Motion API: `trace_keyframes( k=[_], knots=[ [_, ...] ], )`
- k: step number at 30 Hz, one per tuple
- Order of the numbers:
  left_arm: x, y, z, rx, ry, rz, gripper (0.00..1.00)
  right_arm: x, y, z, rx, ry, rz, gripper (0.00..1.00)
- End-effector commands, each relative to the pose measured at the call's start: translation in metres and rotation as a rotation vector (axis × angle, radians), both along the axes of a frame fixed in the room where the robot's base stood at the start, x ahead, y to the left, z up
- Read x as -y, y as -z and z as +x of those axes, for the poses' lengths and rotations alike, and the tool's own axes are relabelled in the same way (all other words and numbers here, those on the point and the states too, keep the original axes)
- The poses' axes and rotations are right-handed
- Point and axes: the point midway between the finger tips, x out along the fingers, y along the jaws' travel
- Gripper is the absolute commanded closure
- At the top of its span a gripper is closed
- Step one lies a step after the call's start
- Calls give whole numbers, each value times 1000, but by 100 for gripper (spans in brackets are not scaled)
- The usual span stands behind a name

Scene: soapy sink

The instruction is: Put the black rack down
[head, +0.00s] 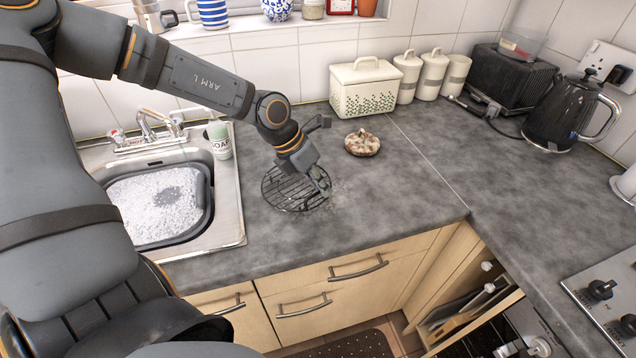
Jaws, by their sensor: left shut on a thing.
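The black rack (284,197) is a round wire grid, seen over the grey counter to the right of the sink. My left gripper (322,186) comes down from above and is shut on the rack at its right side. The fingers hide part of that rim. The rack is about level and low over the counter (390,200); I cannot tell whether it touches it. My right gripper is not in view.
The sink (160,190) with a foamy basin lies left, a soap bottle (219,140) on its edge. A round patterned item (362,143) sits behind the rack, near a cream bin (365,90). A kettle (565,112) stands right. The counter between is clear.

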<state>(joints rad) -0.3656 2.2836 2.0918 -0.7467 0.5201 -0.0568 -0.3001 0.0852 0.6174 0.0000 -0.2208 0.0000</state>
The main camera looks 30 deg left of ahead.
Motion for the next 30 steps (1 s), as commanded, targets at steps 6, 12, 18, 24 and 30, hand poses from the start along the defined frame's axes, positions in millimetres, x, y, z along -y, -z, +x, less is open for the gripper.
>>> trace_keyframes(
  k=[6,12,18,24,30],
  knots=[
    [0,2,-1,-2,3,1,100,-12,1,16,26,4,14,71],
    [0,4,-1,-2,2,1,88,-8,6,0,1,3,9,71],
    [0,3,-1,-2,2,1,70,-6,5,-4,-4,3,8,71],
    [0,3,0,-2,2,1,70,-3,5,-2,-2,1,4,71],
    [-3,-14,-3,2,3,-8,70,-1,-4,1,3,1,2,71]
  ],
)
